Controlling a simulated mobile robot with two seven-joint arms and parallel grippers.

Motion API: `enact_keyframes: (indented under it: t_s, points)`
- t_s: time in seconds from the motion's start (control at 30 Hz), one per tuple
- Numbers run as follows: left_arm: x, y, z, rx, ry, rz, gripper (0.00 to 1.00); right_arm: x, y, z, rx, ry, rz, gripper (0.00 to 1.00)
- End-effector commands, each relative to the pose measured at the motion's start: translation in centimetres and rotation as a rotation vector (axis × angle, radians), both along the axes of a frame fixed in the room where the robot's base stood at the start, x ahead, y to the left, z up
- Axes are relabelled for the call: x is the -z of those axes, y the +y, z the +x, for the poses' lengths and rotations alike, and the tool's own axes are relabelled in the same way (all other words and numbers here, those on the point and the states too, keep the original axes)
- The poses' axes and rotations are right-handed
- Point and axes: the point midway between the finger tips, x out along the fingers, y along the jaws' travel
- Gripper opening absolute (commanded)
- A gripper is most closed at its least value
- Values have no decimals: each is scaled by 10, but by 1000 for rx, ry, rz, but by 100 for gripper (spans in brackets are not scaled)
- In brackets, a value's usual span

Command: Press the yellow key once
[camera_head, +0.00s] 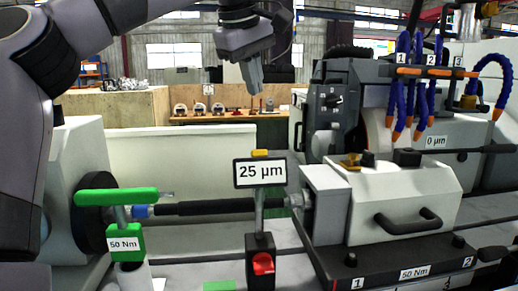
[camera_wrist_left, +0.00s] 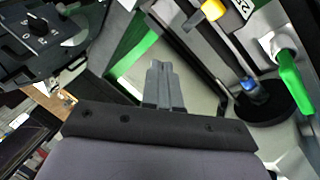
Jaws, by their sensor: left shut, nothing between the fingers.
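The yellow key (camera_head: 260,153) sits on the top edge of the small display reading "25 µm" (camera_head: 259,173), which stands on a post above the grinder's bed. A yellow piece that looks like this key (camera_wrist_left: 213,9) shows at the top of the left wrist view, beside part of the display. My left gripper (camera_head: 256,90) is shut and empty, fingers pointing down, above the key with a clear gap and not touching it. Its closed fingers (camera_wrist_left: 160,68) show in the left wrist view. My right gripper is not in view.
A green handle (camera_head: 117,197) stands left of the display; a red switch (camera_head: 263,264) sits on the post's base. The white machine block with a dark handle (camera_head: 405,215) is to the right. Blue hoses (camera_head: 418,80) hang at upper right. A workbench (camera_head: 215,118) stands behind.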

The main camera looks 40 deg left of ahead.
Motion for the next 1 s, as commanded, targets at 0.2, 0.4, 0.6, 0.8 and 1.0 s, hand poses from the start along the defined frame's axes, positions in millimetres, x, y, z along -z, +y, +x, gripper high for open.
enact_keyframes:
  t_s: [0.2, 0.4, 0.6, 0.8, 1.0]
  points:
    - [5, -1, -1, 0, 1, -1, 0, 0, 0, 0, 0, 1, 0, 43]
    - [23, -7, -6, 1, 2, -1, 0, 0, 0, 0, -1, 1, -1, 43]
    - [48, -15, -12, 2, 2, -1, 0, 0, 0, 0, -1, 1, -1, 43]
    - [73, -22, -18, 0, -1, 1, 0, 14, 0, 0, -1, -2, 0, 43]
    - [81, -25, -20, 1, 0, 0, 0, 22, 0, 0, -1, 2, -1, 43]
